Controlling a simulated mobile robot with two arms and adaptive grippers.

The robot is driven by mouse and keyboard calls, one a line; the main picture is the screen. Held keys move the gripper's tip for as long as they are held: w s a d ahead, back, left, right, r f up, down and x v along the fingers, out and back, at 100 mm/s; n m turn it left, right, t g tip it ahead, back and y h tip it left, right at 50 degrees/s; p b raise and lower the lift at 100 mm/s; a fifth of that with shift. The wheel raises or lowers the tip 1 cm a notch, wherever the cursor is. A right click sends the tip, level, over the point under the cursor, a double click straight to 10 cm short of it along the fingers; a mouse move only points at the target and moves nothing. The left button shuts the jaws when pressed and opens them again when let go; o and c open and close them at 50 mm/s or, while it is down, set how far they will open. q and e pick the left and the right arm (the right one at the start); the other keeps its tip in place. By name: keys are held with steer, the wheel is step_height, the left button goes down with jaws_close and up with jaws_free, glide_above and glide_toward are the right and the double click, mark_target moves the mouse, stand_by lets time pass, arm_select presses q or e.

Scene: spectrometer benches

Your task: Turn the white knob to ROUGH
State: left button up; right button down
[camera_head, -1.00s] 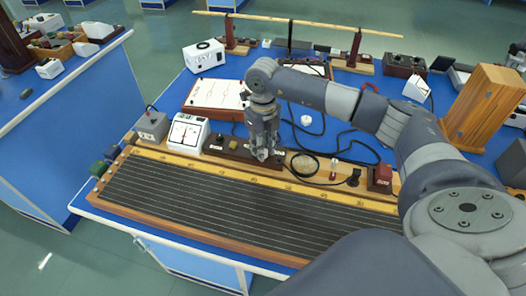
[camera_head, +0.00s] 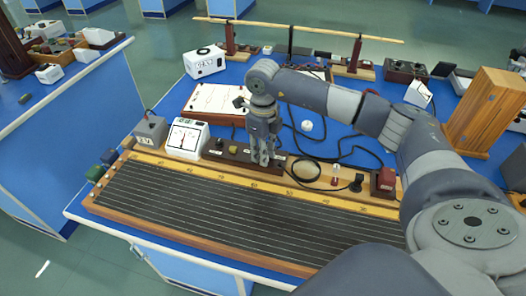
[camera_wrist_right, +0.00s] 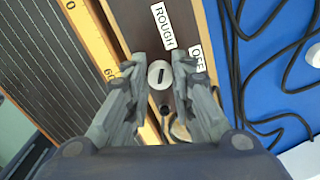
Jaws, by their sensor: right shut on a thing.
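The white knob (camera_wrist_right: 152,75) sits on a dark brown wooden strip in the right wrist view, with a short dark mark on its face. A ROUGH label (camera_wrist_right: 163,25) lies above it and an OFF label (camera_wrist_right: 198,60) to its right. I cannot tell which label the mark points to. My right gripper (camera_wrist_right: 160,76) is shut on the knob, a finger on either side. In the head view my right gripper (camera_head: 263,160) points down at the brown strip (camera_head: 228,154) and hides the knob. My left gripper is not in view.
A long wire board (camera_head: 220,205) lies in front of the strip. A white meter (camera_head: 187,138) and a grey box (camera_head: 150,130) stand to the left. A red-topped block (camera_head: 385,179) and black cables are to the right. A wooden box (camera_head: 487,110) stands further right.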

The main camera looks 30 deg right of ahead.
steer(key=c, duration=1.4)
jaws_free()
steer(key=shift+r, duration=0.1)
steer(key=shift+o, duration=0.2)
step_height(320, 180, up, 12)
